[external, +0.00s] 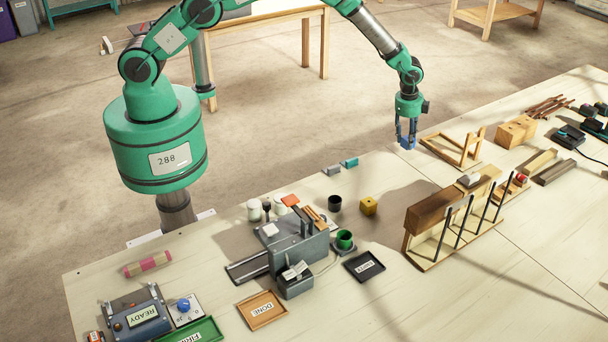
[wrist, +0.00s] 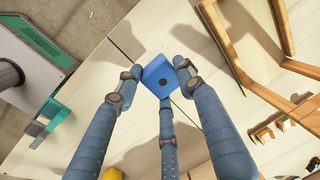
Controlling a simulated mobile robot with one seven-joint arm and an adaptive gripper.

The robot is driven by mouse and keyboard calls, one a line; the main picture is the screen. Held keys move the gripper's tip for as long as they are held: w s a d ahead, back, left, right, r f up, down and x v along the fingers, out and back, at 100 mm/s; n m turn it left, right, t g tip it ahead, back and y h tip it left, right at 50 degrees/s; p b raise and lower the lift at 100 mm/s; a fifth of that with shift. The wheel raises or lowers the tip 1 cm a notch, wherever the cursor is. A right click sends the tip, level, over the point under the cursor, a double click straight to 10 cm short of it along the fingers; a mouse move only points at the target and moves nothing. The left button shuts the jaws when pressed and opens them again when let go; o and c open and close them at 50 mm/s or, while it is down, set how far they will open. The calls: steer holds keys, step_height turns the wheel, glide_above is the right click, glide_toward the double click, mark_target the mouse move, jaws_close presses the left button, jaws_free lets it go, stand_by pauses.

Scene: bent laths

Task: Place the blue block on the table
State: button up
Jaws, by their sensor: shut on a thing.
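The blue block (external: 408,143) is held between the fingers of my gripper (external: 406,132) at the far edge of the pale table (external: 400,300).
A wooden frame (external: 460,150) stands just right of my gripper. Grey and teal blocks (external: 348,163) lie to its left, and a yellow block (external: 368,206) sits nearer the camera. A slotted wooden rack (external: 440,220) stands at right. Bare table lies between them.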

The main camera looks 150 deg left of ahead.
mark_target(406, 145)
steer(key=shift+f, duration=1.75)
steer(key=shift+f, duration=0.1)
steer(key=o, duration=1.1)
steer(key=shift+s+d+r+b, duration=0.1)
steer(key=shift+d+r, duration=0.2)
steer(key=shift+r, duration=1.7)
steer(key=shift+w+d+r+b, duration=0.1)
steer(key=shift+d+r, duration=0.15)
steer(key=shift+r, duration=1.8)
steer(key=shift+s+d+r+b, duration=0.1)
steer(key=shift+d+r, duration=0.2)
steer(key=shift+r, duration=1.7)
